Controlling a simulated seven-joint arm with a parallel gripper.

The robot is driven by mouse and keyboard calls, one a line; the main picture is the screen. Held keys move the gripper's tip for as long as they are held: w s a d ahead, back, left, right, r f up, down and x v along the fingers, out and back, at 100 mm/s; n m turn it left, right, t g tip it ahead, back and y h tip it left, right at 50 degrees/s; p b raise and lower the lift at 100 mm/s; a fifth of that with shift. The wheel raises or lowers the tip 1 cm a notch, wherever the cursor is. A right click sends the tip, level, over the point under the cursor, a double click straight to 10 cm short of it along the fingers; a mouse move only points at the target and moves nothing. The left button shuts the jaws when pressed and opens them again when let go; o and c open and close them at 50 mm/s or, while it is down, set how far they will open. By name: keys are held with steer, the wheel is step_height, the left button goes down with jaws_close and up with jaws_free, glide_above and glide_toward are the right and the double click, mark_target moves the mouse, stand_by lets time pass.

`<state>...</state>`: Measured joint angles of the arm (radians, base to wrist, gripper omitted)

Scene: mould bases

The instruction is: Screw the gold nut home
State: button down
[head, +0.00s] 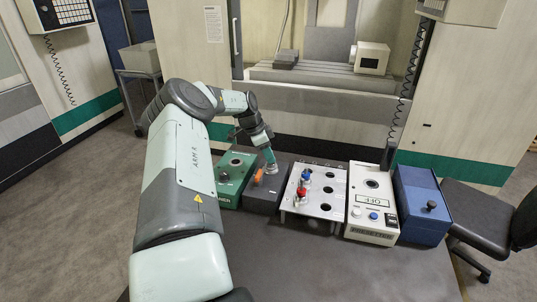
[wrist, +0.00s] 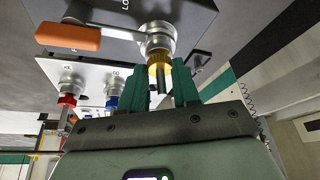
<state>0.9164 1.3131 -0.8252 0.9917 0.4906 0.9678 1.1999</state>
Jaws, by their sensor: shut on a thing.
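The gold nut (wrist: 158,60) shows in the wrist view between my teal fingertips, close to a silver hub (wrist: 157,38). A grey threaded-looking stud (wrist: 161,82) sticks out through it. My gripper (wrist: 159,72) is shut on the nut. A lever with an orange handle (wrist: 68,37) runs out from the hub; the handle (head: 258,177) also shows in the head view, on a dark grey box (head: 262,200). In the head view my gripper (head: 270,160) points down at the hub, and the nut is too small to make out. Whether the nut touches the hub, I cannot tell.
A green box (head: 234,172) stands left of the dark box. To its right are a silver panel (head: 318,209) with red and blue knobs, a white box (head: 371,205) and a blue box (head: 421,204). The bench front (head: 310,265) is clear.

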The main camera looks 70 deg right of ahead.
steer(key=shift+d+m, duration=0.1)
steer(key=shift+m, duration=0.5)
steer(key=shift+y, duration=0.3)
steer(key=c, duration=0.8)
jaws_free()
steer(key=v, duration=1.1)
steer(key=shift+w, duration=0.15)
